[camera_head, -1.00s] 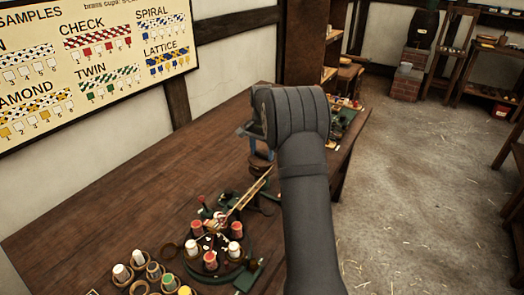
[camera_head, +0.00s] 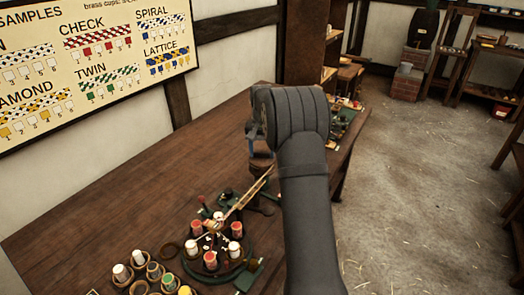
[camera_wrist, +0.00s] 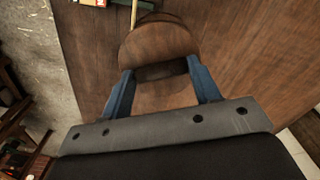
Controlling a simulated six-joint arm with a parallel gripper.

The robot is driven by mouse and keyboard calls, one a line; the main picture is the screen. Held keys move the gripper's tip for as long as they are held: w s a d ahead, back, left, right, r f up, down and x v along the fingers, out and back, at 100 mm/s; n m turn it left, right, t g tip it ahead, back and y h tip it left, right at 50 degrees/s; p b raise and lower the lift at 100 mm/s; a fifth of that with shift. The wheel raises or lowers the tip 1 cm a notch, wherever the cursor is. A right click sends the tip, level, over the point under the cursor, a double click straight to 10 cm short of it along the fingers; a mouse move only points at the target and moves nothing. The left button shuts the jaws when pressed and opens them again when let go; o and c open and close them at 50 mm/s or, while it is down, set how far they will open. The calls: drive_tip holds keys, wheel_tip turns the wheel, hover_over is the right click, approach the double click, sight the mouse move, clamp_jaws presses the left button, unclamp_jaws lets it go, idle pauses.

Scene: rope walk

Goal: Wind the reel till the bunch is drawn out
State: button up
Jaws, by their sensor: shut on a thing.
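The brown wooden reel (camera_head: 262,162) stands on the bench below my wrist, partly hidden by my arm. In the wrist view its round wooden top (camera_wrist: 158,38) fills the space at my fingertips. My gripper (camera_wrist: 159,68) has a blue finger on each side and is shut on the reel; a finger also shows in the head view (camera_head: 252,147). A pale line (camera_head: 249,193) runs from the round green braiding stand (camera_head: 247,268) up toward the reel. The stand carries red bobbins (camera_head: 237,229) and white bobbins (camera_head: 235,249). I cannot make out a separate bunch.
Wooden cups with coloured bobbins (camera_head: 167,279) stand left of the braiding stand. A sample board (camera_head: 95,60) hangs on the wall. Small items (camera_head: 345,115) lie at the bench's far end. The bench's left middle (camera_head: 110,200) is clear.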

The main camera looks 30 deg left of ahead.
sight(262, 153)
drive_tip(key=n, duration=0.4)
drive_tip(key=shift+r+n, duration=0.1)
drive_tip(key=shift+n, duration=0.3)
idle(0.4)
drive_tip(key=o, duration=1)
wheel_tip(262, 153, up, 17)
drive_tip(key=shift+r, duration=0.2)
wheel_tip(262, 153, down, 18)
drive_tip(key=shift+r, duration=0.2)
idle(0.6)
